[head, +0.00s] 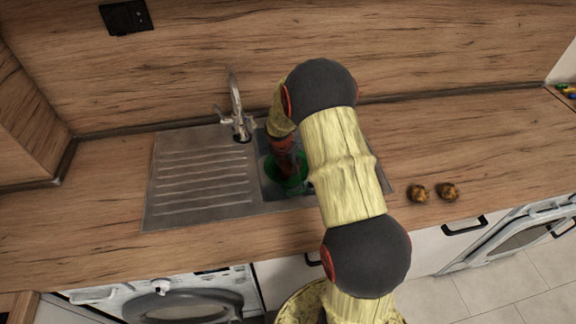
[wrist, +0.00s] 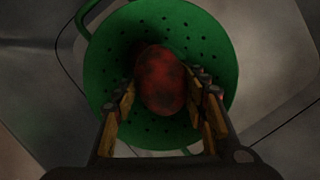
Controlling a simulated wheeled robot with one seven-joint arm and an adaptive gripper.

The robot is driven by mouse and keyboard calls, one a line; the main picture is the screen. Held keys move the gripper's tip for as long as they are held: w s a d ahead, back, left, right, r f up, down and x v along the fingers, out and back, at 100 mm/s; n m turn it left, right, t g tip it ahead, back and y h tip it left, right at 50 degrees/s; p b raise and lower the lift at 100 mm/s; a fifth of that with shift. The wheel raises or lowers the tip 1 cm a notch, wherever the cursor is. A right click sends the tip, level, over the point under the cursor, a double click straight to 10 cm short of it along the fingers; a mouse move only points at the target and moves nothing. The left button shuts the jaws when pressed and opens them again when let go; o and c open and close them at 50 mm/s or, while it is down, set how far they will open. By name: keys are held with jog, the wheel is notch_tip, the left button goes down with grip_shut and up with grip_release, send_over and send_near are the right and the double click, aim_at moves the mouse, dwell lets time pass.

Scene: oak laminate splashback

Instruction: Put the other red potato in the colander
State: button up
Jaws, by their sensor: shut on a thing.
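A green colander (head: 289,183) with small holes stands in the sink basin (head: 269,187). It also shows in the wrist view (wrist: 207,42), with a handle at its upper left. My gripper (wrist: 166,92) points down over the colander and is shut on a dark red potato (wrist: 160,72), with one finger on each side. The potato appears over the middle of the colander; I cannot tell whether it touches the colander's floor. It hides that part of the floor, and no second red potato is visible. In the head view my arm covers much of the basin.
Two brown potatoes (head: 433,192) sit on the counter's front right. The tap (head: 238,118) stands behind the sink, left of my arm. The ribbed drainboard (head: 203,172) is empty. The splashback (head: 420,40) rises behind. The counter at far right is mostly clear.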

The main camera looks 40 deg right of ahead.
jog(key=o, duration=1.4)
jog(key=shift+r, duration=0.1)
jog(key=shift+r, duration=0.3)
jog(key=s+a+r+m+t+p, duration=0.1)
jog(key=s+a+r+m, duration=0.3)
jog(key=r, duration=0.6)
jog(key=s+a+r+m+p, duration=0.1)
jog(key=s+a+r+m, duration=0.2)
jog(key=a+r, duration=0.45)
jog(key=s+a+r+m+t+p, duration=0.1)
jog(key=s+a+r+m, duration=0.25)
jog(key=r, duration=0.85)
jog(key=s+a+r+m+y, duration=0.1)
jog(key=s+a+r+m, duration=0.1)
jog(key=s+a+m, duration=0.1)
jog(key=s+a+r+m+t+y, duration=0.1)
jog(key=s+a+r+m, duration=0.1)
jog(key=s+a+m, duration=0.2)
jog(key=s+a+r+m+t, duration=0.1)
jog(key=s+a+m, duration=0.3)
jog(key=s, duration=0.6)
jog(key=shift+s+r+m+y, duration=0.2)
jog(key=shift+r+m, duration=0.15)
jog(key=shift+m, duration=0.3)
jog(key=shift+s+r+m+y, duration=0.1)
jog(key=shift+r+m+y, duration=0.15)
jog(key=shift+m, duration=0.35)
